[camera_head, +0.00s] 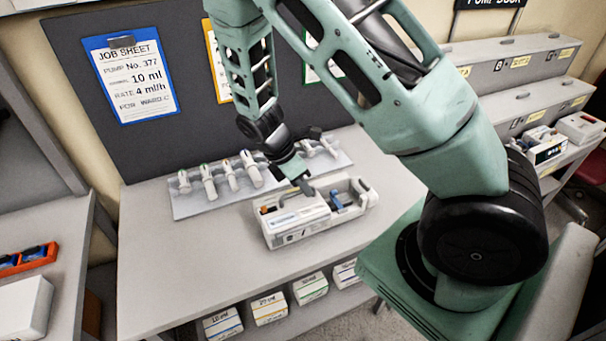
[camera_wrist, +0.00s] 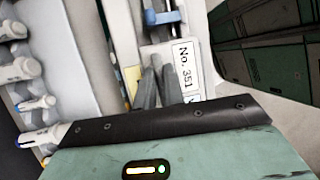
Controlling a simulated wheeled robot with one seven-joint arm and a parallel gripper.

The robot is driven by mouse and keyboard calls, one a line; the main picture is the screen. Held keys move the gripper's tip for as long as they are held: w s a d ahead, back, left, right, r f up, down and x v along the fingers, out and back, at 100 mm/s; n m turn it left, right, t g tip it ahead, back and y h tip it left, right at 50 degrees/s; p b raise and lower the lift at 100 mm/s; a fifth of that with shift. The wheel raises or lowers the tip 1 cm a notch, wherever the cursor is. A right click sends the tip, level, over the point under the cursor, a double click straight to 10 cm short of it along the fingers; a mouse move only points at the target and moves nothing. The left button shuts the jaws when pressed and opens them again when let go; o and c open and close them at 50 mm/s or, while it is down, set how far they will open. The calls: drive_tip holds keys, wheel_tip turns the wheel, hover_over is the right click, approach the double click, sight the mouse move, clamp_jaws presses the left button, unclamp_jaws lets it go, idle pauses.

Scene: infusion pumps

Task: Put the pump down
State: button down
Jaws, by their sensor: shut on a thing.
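The white pump (camera_head: 300,228) is at the table's front middle, long side slanting across the table. It has a blue part near its right end. In the wrist view the pump (camera_wrist: 150,20) carries a label (camera_wrist: 185,66) reading "No. 351". My gripper (camera_head: 304,187) is above the pump's middle. In the wrist view its two dark fingers (camera_wrist: 158,85) are close together against the pump, shut on it. The grip point is partly hidden. I cannot tell whether the pump's underside touches the table (camera_head: 175,265).
A grey rack (camera_head: 200,203) of white syringes stands behind the pump. A job sheet (camera_head: 133,80) on the dark board reads "Pump No. 377", 10 ml, 4 ml/h. Labelled boxes (camera_head: 270,307) sit on the shelf below. Bare table lies left of the pump. Other pumps (camera_head: 545,145) stand at right.

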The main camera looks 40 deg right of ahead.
drive_tip(key=shift+f, duration=0.8)
drive_tip(key=c, duration=1.5)
unclamp_jaws()
drive_tip(key=shift+f, duration=0.1)
